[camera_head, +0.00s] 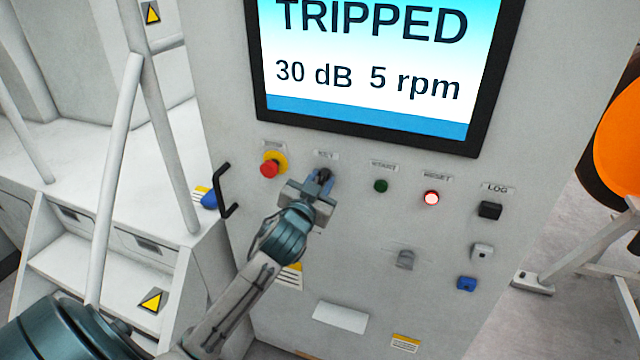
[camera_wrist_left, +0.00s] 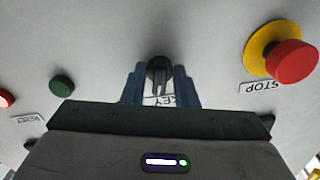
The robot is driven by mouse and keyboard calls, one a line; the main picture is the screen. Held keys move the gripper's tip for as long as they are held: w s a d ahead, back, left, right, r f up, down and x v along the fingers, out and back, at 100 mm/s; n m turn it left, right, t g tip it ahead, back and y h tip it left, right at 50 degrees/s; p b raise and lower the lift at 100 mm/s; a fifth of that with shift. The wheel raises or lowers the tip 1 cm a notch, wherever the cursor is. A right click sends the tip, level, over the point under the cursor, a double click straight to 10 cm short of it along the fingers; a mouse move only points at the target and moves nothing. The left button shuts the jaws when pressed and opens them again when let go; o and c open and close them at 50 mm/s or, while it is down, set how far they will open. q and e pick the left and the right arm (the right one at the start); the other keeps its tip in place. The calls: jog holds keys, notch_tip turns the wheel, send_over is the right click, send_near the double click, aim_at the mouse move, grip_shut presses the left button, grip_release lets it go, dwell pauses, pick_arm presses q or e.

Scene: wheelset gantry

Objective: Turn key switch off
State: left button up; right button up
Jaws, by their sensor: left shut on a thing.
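The key switch (camera_wrist_left: 160,76) is a dark round knob on the grey panel, beside its KEY label. In the head view the key switch (camera_head: 324,175) shows only in part, behind my left gripper (camera_head: 318,185). My left gripper is at the switch, with its blue fingers on both sides of it in the left wrist view (camera_wrist_left: 160,84). It is shut on the key switch. The exact angle of the key is hard to tell. My right gripper is not in view.
A red stop button (camera_head: 269,168) on a yellow base is left of the switch. A green start button (camera_head: 381,186) and a lit reset button (camera_head: 432,198) are to the right. A screen (camera_head: 370,70) reading TRIPPED is above. A black handle (camera_head: 224,190) sticks out at the panel's left edge.

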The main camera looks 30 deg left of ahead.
pick_arm(q)
jog(key=n+b, duration=0.1)
jog(key=n, duration=0.3)
jog(key=shift+f+n, duration=0.1)
jog(key=shift+n, duration=0.2)
jog(key=n+b, duration=0.1)
jog(key=n, duration=0.3)
jog(key=shift+n, duration=0.3)
jog(key=o, duration=0.7)
jog(key=shift+s+d, duration=0.1)
jog(key=shift+s+b, duration=0.35)
jog(key=shift+b, duration=0.05)
jog(key=b+v, duration=0.1)
jog(key=v, duration=0.9)
jog(key=shift+d, duration=0.15)
